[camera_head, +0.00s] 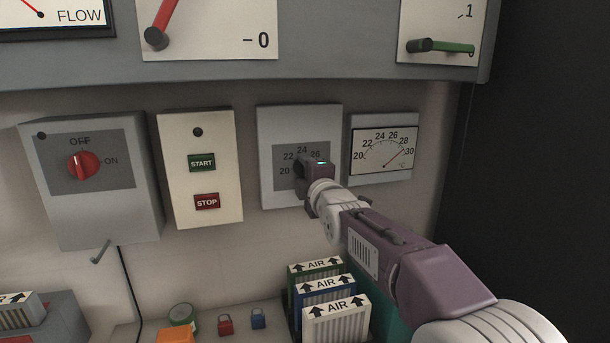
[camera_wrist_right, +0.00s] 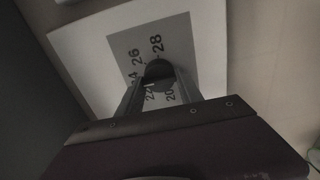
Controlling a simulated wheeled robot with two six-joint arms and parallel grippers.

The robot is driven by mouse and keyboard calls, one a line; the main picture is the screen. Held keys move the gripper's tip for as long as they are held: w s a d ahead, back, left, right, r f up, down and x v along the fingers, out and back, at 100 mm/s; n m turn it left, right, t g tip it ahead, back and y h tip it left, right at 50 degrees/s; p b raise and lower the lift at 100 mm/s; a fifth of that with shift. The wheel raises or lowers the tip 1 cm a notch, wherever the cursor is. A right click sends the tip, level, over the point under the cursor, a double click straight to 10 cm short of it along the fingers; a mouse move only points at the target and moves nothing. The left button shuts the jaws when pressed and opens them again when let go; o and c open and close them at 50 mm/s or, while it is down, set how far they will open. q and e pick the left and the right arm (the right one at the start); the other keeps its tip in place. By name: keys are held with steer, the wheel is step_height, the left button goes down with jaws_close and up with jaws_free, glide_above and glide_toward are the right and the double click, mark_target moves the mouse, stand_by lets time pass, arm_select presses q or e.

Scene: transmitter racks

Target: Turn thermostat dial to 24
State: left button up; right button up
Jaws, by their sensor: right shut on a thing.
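The thermostat (camera_head: 298,122) is a light grey wall box with a darker face marked 20, 22, 24 and 26. Its face also shows in the right wrist view (camera_wrist_right: 180,50), where 28 can be read too. My right gripper (camera_head: 304,174) is at the middle of this face and hides the dial in the head view. In the right wrist view the dark dial (camera_wrist_right: 158,70) sits between the fingers of my right gripper (camera_wrist_right: 158,86), which is shut on it. The dial's pointer setting cannot be made out. My left gripper is not in view.
A thermometer gauge (camera_head: 385,148) right of the thermostat has its red needle near 30. A START/STOP panel (camera_head: 220,130) and a box with a red OFF/ON knob (camera_head: 83,165) are to the left. Several AIR filters (camera_head: 336,322) stand below my right arm.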

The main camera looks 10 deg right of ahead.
steer(key=shift+f, duration=0.15)
stand_by(0.3)
steer(key=o, duration=1.3)
steer(key=shift+o, duration=0.2)
steer(key=s+b, duration=0.1)
steer(key=s, duration=0.8)
steer(key=shift+b, duration=0.35)
steer(key=shift+d, duration=0.1)
